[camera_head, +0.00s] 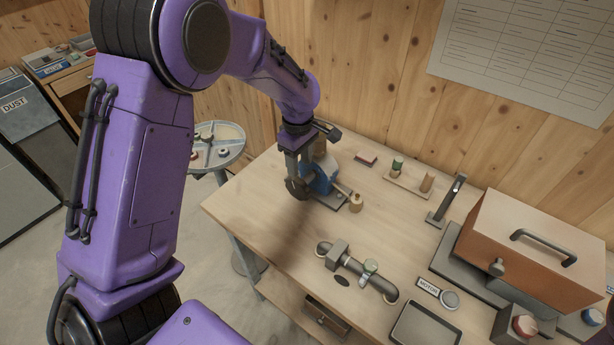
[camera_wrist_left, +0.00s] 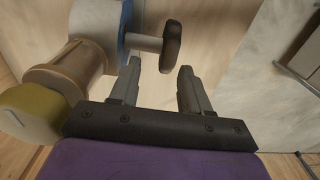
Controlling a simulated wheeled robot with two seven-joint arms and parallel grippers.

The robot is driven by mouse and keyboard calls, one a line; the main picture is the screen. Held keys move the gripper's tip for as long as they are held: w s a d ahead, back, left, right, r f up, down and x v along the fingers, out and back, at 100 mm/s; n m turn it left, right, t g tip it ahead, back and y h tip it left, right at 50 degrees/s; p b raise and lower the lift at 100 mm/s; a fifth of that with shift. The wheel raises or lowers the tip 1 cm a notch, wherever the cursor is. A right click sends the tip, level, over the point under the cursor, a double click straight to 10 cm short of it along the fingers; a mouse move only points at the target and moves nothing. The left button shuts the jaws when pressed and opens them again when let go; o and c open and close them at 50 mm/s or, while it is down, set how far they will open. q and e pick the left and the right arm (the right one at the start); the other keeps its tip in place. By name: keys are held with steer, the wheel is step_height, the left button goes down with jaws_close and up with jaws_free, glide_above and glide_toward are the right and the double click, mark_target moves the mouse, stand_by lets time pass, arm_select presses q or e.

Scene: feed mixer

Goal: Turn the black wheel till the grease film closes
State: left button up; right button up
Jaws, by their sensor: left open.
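The black wheel (camera_head: 297,189) sits on the left side of a small blue-bodied device (camera_head: 319,177) on the workbench. In the left wrist view the wheel (camera_wrist_left: 171,47) is seen nearly edge-on, on a short grey shaft. My left gripper (camera_head: 293,172) is over the wheel. In the wrist view my left gripper (camera_wrist_left: 160,72) is open, its fingers apart on either side of the wheel's near edge, with nothing clamped. I cannot make out a grease film. My right gripper is not in view.
The workbench (camera_head: 250,215) also holds a pipe with a valve (camera_head: 358,268), an orange box with a handle (camera_head: 525,240), a dark tray (camera_head: 425,325) and a black-topped stand (camera_head: 447,200). A round stool-like table (camera_head: 215,145) stands left. The bench's front left is clear.

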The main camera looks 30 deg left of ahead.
mark_target(297, 187)
arm_select(q)
steer(key=f, duration=0.3)
steer(key=f+p, duration=0.1)
steer(key=f, duration=0.1)
steer(key=s+f+p, duration=0.1)
steer(key=f, duration=0.2)
steer(key=shift+f, duration=0.35)
steer(key=shift+w+f, duration=0.15)
steer(key=shift+f, duration=0.05)
steer(key=shift+s+r, duration=0.2)
steer(key=shift+s, duration=0.15)
steer(key=shift+s+r, duration=0.15)
steer(key=c, duration=0.5)
jaws_close()
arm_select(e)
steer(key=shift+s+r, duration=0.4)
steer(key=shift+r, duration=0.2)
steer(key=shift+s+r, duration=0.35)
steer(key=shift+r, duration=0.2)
